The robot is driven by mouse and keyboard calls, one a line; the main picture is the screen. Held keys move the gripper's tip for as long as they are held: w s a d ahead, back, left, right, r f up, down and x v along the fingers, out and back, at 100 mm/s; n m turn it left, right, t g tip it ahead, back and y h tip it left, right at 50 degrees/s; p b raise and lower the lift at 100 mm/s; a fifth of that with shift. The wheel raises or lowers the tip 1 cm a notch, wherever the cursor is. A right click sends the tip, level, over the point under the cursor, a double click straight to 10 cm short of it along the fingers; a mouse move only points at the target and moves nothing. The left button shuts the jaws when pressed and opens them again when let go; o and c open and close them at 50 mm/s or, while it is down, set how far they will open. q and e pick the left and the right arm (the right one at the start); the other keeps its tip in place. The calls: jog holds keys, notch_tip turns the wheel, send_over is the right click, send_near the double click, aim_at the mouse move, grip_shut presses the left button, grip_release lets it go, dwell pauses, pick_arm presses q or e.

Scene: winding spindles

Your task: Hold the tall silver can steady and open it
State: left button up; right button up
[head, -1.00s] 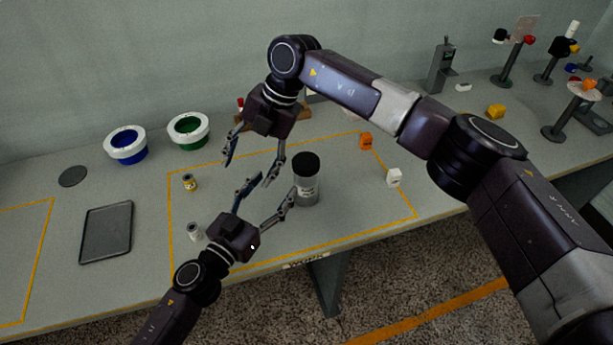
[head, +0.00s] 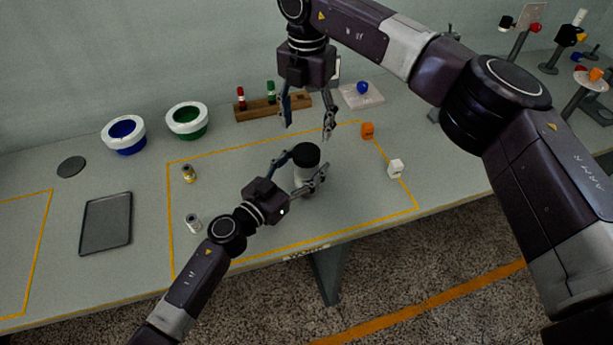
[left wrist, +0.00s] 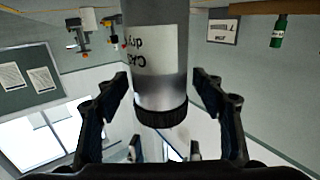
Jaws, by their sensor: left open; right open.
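The tall silver can (head: 305,180) with a black lid (head: 306,155) stands upright inside the yellow outline on the table. My left gripper (head: 300,170) is open, with a finger on either side of the can. In the left wrist view the can (left wrist: 155,50) shows upside down between the open fingers (left wrist: 160,85), its printed label partly in view and its black ribbed lid (left wrist: 160,115) nearest. A gap shows on each side. My right gripper (head: 307,130) is open and empty, pointing down above and behind the can's lid in the head view.
A small yellow can (head: 189,174) and a small silver can (head: 193,223) stand left of it. Behind are a wooden rack (head: 255,109) and two bowls (head: 125,136), (head: 187,121). A dark tray (head: 106,224) lies left.

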aim_at(306, 152)
pick_arm(q)
grip_shut()
pick_arm(e)
jog(key=m, duration=0.6)
jog(key=shift+a, duration=0.1)
jog(key=m, duration=0.7)
jog(key=shift+s+f+m, duration=0.1)
jog(key=shift+f+m, duration=0.2)
jog(key=shift+f, duration=0.25)
notch_tip(306, 152, down, 7)
jog(key=shift+r, duration=0.1)
